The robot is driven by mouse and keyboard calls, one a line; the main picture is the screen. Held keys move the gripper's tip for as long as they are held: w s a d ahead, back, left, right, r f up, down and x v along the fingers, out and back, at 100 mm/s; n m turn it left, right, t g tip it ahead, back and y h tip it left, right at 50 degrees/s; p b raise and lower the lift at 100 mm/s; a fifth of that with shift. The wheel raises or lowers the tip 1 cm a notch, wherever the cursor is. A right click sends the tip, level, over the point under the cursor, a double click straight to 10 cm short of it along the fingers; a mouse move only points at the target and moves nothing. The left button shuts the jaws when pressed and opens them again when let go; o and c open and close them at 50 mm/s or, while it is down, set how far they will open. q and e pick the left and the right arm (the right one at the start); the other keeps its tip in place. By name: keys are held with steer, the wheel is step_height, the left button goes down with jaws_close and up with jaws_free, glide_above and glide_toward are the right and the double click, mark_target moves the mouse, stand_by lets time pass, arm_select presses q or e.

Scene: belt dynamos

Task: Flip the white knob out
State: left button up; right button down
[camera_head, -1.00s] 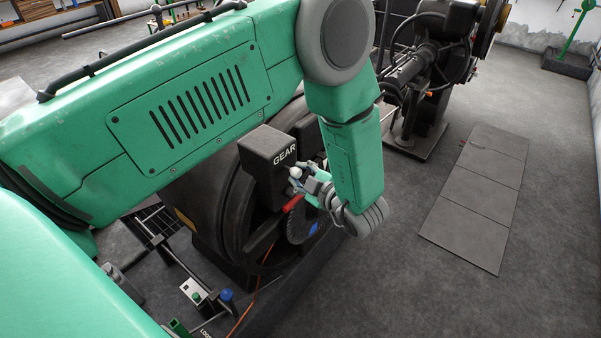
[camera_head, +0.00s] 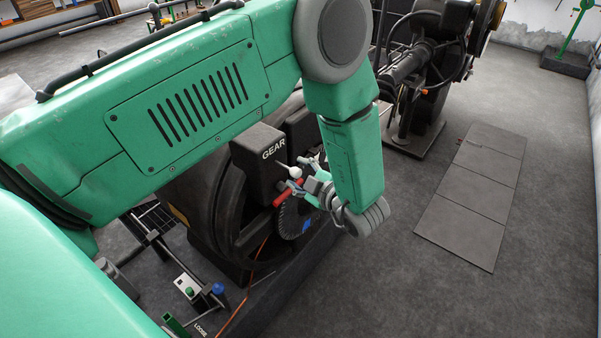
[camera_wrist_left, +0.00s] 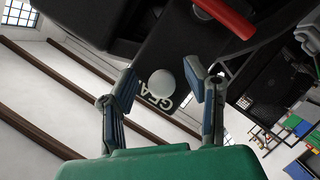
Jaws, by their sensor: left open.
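The white knob (camera_head: 295,172) is a small ball on a thin stem at the front of the black box marked GEAR (camera_head: 257,160). Its stem shows between ball and box in the head view. My left gripper (camera_head: 304,179) is open right at the knob. In the left wrist view the knob (camera_wrist_left: 162,83) lies between the two spread fingers (camera_wrist_left: 162,84), with a gap on both sides. I cannot tell from these views how deep it sits between them. My right gripper is not in view.
A red handle (camera_head: 288,193) sits just below the knob, close to the left fingers. A toothed dark wheel (camera_head: 291,219) is under it. A second machine (camera_head: 420,90) stands behind. Flat floor plates (camera_head: 478,195) and open floor lie to the right.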

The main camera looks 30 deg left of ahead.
arm_select(q)
steer(key=shift+a, duration=0.45)
steer(key=shift+s+d, duration=0.1)
steer(key=v, duration=1.1)
steer(key=shift+d, duration=0.2)
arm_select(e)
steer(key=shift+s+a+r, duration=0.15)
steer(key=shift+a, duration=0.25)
arm_select(q)
steer(key=shift+d, duration=0.2)
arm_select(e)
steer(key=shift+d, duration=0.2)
